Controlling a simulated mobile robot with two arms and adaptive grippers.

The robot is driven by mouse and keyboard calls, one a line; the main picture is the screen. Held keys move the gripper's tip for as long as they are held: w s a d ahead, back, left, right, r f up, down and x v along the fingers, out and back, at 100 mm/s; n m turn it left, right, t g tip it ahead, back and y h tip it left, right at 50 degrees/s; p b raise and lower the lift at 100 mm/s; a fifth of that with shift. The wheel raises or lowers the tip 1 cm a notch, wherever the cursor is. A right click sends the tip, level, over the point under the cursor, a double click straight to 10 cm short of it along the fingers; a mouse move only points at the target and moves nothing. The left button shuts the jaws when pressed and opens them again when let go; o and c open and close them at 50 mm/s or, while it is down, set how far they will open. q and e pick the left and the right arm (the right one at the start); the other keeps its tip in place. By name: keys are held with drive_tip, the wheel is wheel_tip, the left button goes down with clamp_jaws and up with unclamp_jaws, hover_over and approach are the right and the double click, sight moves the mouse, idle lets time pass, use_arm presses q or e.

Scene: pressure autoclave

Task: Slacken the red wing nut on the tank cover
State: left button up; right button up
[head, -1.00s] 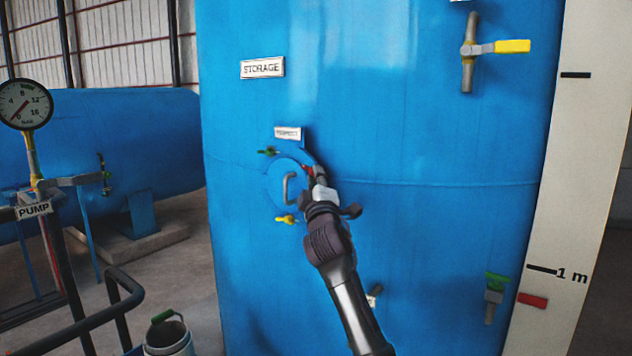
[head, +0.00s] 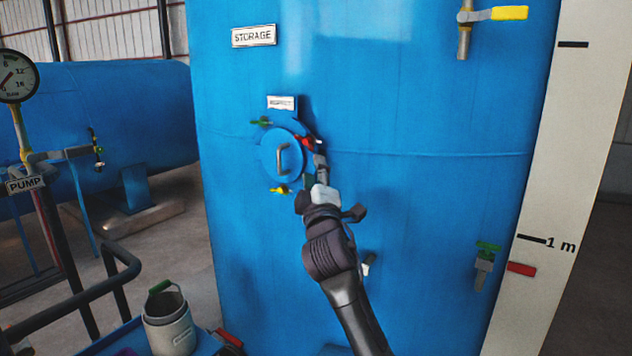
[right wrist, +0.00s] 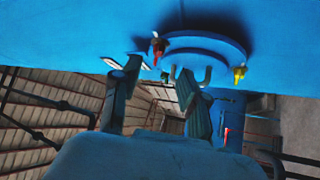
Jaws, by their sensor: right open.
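The red wing nut (head: 306,142) sits at the right upper edge of the round blue tank cover (head: 268,158), which has a grey handle (head: 284,158). A green wing nut (head: 261,122) is at its upper left and a yellow one (head: 281,189) at its bottom. My right gripper (head: 316,168) is open just below the red nut. In the right wrist view, the red nut (right wrist: 158,46) shows beyond and between the spread fingers of the gripper (right wrist: 157,82), apparently apart from them. My left gripper is not in view.
The blue tank wall surrounds the cover, with an INSPECT plate (head: 281,102) above it. A yellow-handled valve (head: 495,15) is at upper right, a green-handled one (head: 486,255) at lower right. A bucket (head: 169,325) stands at lower left, near a dark rail (head: 85,288).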

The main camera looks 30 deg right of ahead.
drive_tip(key=v, duration=0.2)
drive_tip(key=shift+s+a+f, duration=0.15)
drive_tip(key=shift+s+f, duration=0.05)
drive_tip(key=shift+s, duration=0.1)
